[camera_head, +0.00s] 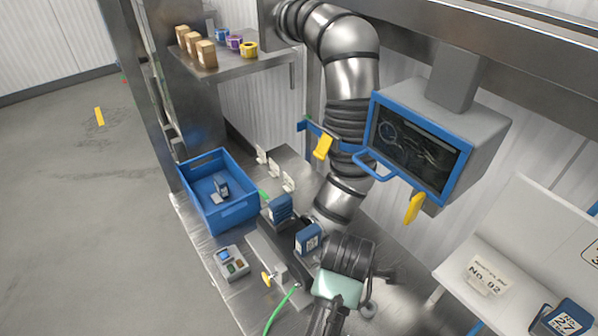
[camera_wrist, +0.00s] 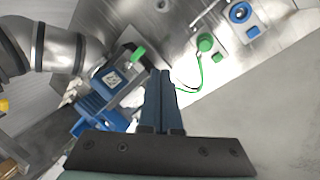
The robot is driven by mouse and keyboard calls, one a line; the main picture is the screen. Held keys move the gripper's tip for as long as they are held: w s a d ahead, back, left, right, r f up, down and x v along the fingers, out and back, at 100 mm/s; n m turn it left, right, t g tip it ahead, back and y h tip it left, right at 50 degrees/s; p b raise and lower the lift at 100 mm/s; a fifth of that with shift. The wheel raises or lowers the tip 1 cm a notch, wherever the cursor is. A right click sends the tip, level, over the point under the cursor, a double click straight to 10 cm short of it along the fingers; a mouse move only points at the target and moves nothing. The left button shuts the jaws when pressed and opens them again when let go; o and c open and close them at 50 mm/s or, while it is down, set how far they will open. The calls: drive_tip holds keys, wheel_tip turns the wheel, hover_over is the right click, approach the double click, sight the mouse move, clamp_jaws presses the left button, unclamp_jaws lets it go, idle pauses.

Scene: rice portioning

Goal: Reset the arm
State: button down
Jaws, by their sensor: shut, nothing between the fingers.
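My gripper (camera_wrist: 160,74) shows in the wrist view with its two dark fingers pressed together and nothing between them. It is over the work area, with the steel bench and blue boxes seen beyond it. In the head view, the pale green and black end of my arm is at the lower middle, in front of the bench; its fingertips cannot be made out clearly there.
A blue crate (camera_head: 248,209) holds a small box. Blue labelled boxes (camera_head: 308,238) stand on the dark bench unit nearby. A large silver duct (camera_head: 352,85) and a blue-framed screen (camera_head: 420,146) rise behind. A white stand (camera_head: 512,238) is at right. Floor is clear at left.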

drive_tip(key=w+a+r+m+t, duration=0.2)
drive_tip(key=r+m+t, duration=0.2)
drive_tip(key=r, duration=0.6)
drive_tip(key=w+a+r+m+t, duration=0.1)
drive_tip(key=w+r+m+t, duration=0.25)
drive_tip(key=r, duration=0.65)
drive_tip(key=w+a+r+m+t, duration=0.2)
drive_tip(key=r+m+t, duration=0.25)
drive_tip(key=r, duration=0.45)
drive_tip(key=s+a+r+m+t+y+b, duration=0.1)
drive_tip(key=s+a+r+m+t+b, duration=0.2)
drive_tip(key=s+r+t+b, duration=0.9)
drive_tip(key=s+r+b, duration=0.1)
drive_tip(key=s+r, duration=0.2)
drive_tip(key=r, duration=0.4)
drive_tip(key=shift+s+a+b, duration=0.2)
drive_tip(key=shift+s+b, duration=0.15)
